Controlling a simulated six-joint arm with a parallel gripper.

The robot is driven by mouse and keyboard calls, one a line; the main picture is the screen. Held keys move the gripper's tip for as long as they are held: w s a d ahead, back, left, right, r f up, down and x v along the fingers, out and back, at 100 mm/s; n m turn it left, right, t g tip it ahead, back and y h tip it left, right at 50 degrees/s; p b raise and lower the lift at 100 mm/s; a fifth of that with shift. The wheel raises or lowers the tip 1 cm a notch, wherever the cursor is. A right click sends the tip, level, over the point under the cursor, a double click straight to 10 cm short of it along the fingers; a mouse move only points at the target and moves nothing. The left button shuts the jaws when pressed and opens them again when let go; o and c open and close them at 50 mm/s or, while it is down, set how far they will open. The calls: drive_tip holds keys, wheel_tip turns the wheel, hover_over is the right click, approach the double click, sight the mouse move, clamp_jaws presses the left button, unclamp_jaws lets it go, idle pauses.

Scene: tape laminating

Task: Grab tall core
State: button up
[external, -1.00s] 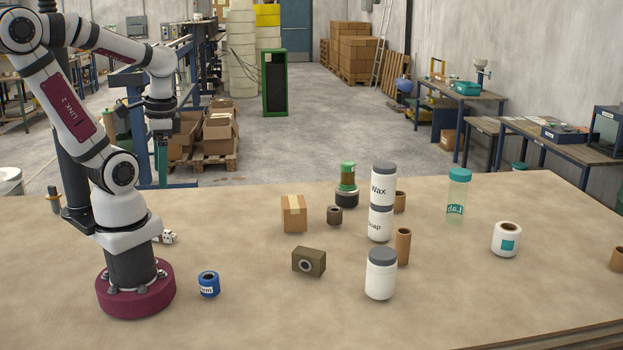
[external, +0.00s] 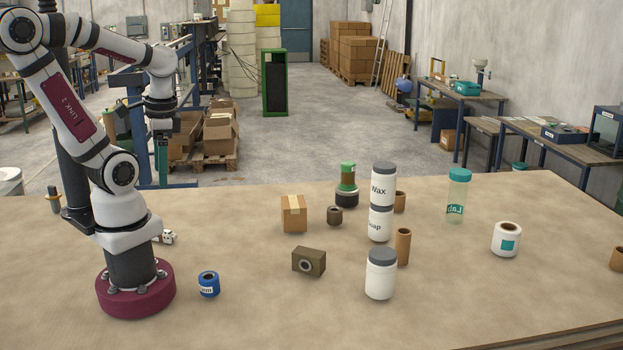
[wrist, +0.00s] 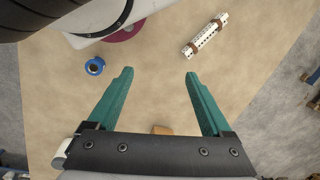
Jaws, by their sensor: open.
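The tall core, a brown cardboard tube (external: 403,246), stands upright on the table in the external view. It is just right of a stack of white jars, behind a single white jar. A shorter brown core (external: 400,202) stands behind the stack, partly hidden by it. My gripper (external: 162,165) hangs at the left, above the table's back side, well away from the tall core. In the wrist view my gripper (wrist: 158,75) has its teal fingers spread with nothing between the tips. I cannot make out the tall core in the wrist view.
Stacked jars (external: 381,190) and a white jar (external: 380,275) crowd the tall core. A carton (external: 294,214), a dark block (external: 309,262), a small dark core (external: 335,215) and a blue spool (external: 209,284) lie left. A clear bottle (external: 458,198) and white roll (external: 506,239) stand right.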

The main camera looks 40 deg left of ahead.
drive_tip(key=shift+c, duration=0.3)
drive_tip(key=t+h, duration=0.8)
drive_tip(key=t, duration=0.4)
approach(407, 230)
drive_tip(key=x, duration=1.2)
drive_tip(key=shift+d+f, duration=0.1)
drive_tip(key=shift+f, duration=0.3)
clamp_jaws()
